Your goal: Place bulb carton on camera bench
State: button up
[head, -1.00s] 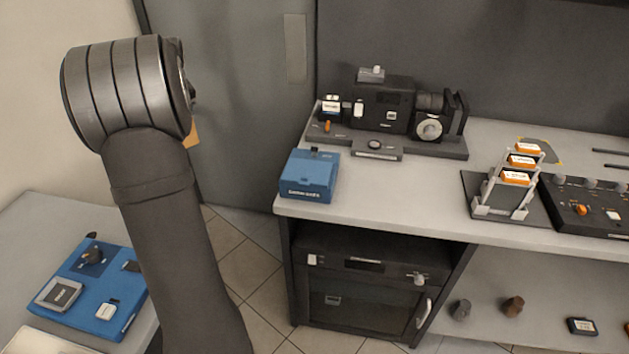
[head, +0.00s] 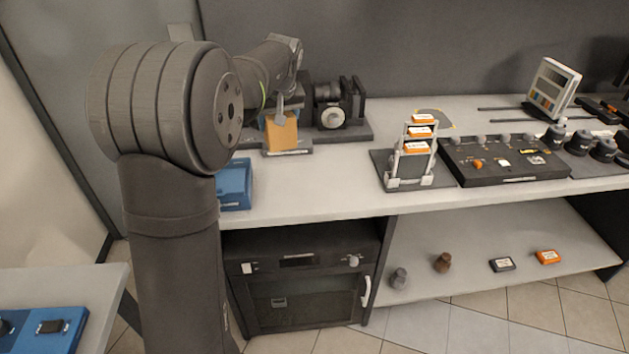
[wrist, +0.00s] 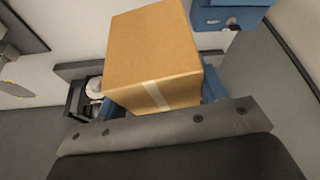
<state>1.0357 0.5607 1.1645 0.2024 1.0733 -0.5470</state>
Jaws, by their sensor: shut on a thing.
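The bulb carton, a tan cardboard box (head: 282,132), is held in my gripper (head: 281,103) above the near edge of the camera stand on the bench. In the wrist view the carton (wrist: 152,55) fills the middle, with a pale tape strip on one face. My gripper is shut on it; the fingertips are mostly hidden by the carton and the wrist. The camera bench (head: 330,187) is the light grey worktop under it. The carton appears raised, and I cannot tell its exact height.
A black camera rig (head: 340,108) stands close behind the carton. A blue box (head: 235,184) sits at the bench's left end. A rack with orange-labelled cartons (head: 408,165) and a black control panel (head: 515,160) stand to the right. Bare worktop lies between the blue box and the rack.

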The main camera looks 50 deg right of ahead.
jog(key=s+d+m, duration=0.1)
jog(key=s+d, duration=0.3)
jog(key=s, duration=0.4)
jog(key=s+d+m, duration=0.2)
jog(key=s+d, duration=0.1)
jog(key=s, duration=0.4)
jog(key=shift+g+h, duration=0.3)
jog(key=shift+h, duration=0.1)
jog(key=shift+w+d+f, duration=0.1)
jog(key=shift+w+f, duration=1.8)
jog(key=shift+f, duration=0.75)
jog(key=shift+w+a+f, duration=0.1)
jog(key=shift+w+f, duration=1.85)
jog(key=shift+f, duration=0.75)
jog(key=shift+w+d+f, duration=0.1)
jog(key=shift+w+f, duration=1.8)
jog(key=shift+f, duration=0.75)
jog(key=shift+f, duration=0.15)
jog(key=o, duration=1)
jog(key=shift+o, duration=0.2)
